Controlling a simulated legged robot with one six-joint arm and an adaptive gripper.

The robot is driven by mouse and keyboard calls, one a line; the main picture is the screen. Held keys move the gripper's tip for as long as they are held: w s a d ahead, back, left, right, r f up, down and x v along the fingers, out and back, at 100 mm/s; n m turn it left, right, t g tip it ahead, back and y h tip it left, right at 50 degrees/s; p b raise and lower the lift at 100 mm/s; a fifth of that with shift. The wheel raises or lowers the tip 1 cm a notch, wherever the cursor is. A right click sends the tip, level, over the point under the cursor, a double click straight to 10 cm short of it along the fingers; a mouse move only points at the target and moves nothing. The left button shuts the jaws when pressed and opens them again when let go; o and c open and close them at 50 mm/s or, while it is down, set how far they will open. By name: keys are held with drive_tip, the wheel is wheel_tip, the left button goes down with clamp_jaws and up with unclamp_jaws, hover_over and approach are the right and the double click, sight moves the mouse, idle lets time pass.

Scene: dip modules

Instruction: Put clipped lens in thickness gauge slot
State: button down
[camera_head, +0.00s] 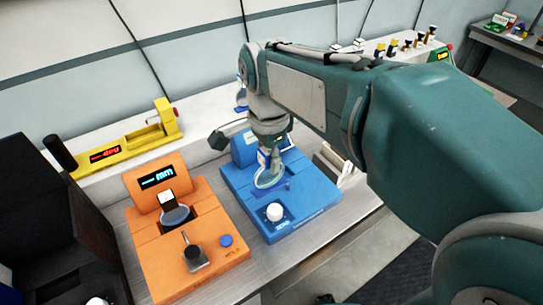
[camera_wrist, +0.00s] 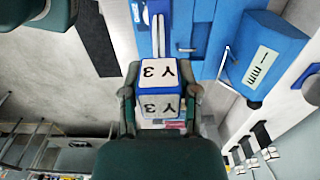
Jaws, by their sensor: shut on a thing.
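My gripper (camera_head: 267,158) is shut on a blue-and-white lens clip (camera_wrist: 158,72) marked "Y3" in the wrist view. In the head view the clear round lens (camera_head: 268,180) hangs below my gripper, over the middle of the blue device (camera_head: 308,200). The blue device also fills the top of the wrist view (camera_wrist: 213,40).
A yellow device (camera_head: 125,148) stands at the back left, and another blue clip (camera_head: 241,95) is behind my arm. A white knob (camera_head: 274,212) rises from the blue device's front. A black panel (camera_head: 60,220) bounds the left. Bare grey table (camera_head: 285,262) lies in front.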

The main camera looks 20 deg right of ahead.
drive_tip(key=shift+w+d+f, duration=0.8)
drive_tip(key=shift+w+f, duration=0.95)
drive_tip(key=shift+f, duration=0.25)
drive_tip(key=shift+w+d+f, duration=0.85)
drive_tip(key=shift+w+f, duration=0.85)
drive_tip(key=shift+f, duration=0.25)
drive_tip(key=shift+w+d+f, duration=0.8)
drive_tip(key=shift+w+f, duration=0.95)
drive_tip(key=shift+f, duration=0.25)
drive_tip(key=shift+f, duration=0.1)
drive_tip(key=shift+c, duration=1.8)
unclamp_jaws()
